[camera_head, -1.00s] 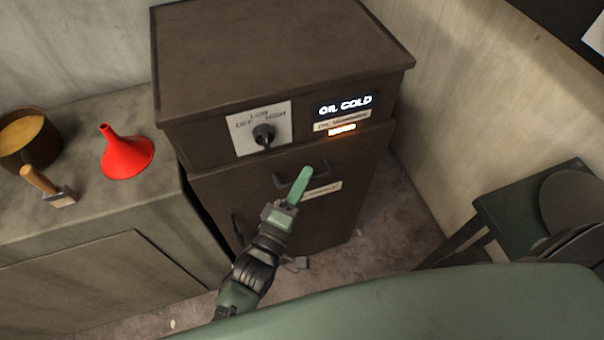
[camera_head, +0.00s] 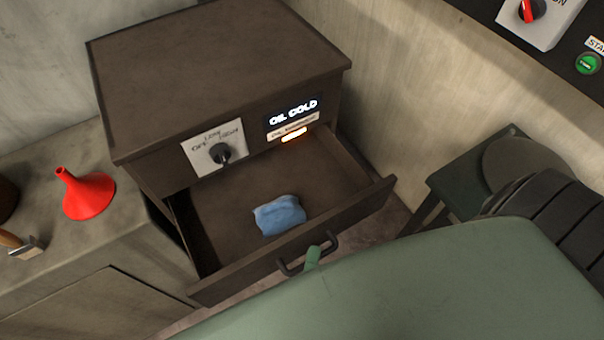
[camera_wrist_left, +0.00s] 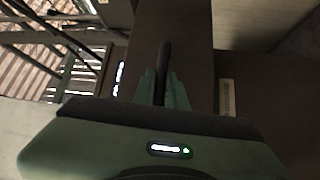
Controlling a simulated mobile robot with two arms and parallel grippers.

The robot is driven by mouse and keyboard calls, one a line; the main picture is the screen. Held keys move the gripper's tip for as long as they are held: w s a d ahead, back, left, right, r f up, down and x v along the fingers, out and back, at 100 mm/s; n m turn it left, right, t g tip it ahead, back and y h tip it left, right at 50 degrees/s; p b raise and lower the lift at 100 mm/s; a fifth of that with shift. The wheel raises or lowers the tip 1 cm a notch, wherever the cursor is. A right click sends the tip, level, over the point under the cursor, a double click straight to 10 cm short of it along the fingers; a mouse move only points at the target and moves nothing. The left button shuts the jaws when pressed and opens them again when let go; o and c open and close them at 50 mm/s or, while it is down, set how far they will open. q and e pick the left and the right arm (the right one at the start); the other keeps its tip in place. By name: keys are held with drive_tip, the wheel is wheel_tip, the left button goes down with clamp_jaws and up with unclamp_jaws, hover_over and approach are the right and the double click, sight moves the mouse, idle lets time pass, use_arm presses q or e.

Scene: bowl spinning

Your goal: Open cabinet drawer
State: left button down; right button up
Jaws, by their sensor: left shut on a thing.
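The brown cabinet (camera_head: 215,60) stands against the wall with its drawer (camera_head: 225,215) pulled well out. A blue cloth-like item (camera_head: 279,214) lies in the drawer. The drawer's dark handle (camera_head: 290,268) is on its front; it also shows in the left wrist view (camera_wrist_left: 164,62). My left gripper (camera_head: 313,256) is at the handle, with its green fingertips shut on it. In the left wrist view the fingers of my left gripper (camera_wrist_left: 165,90) are on both sides of the handle bar. Most of the left arm is hidden behind my green body. My right gripper is not in view.
A workbench (camera_head: 75,235) at the left bears a red funnel (camera_head: 88,195) and a brush (camera_head: 25,246). A dark green stand (camera_head: 470,175) with round plates is at the right. A control panel (camera_head: 540,22) hangs at the upper right.

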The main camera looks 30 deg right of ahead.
use_arm(q)
drive_tip(key=shift+s+f, duration=0.1)
drive_tip(key=shift+s, duration=0.35)
drive_tip(key=c, duration=1.5)
unclamp_jaws()
drive_tip(key=shift+o, duration=0.2)
drive_tip(key=r+b+v, duration=0.1)
drive_tip(key=v, duration=0.6)
drive_tip(key=shift+s+a+f, duration=0.25)
drive_tip(key=shift+a+f, duration=0.1)
drive_tip(key=shift+f, duration=0.2)
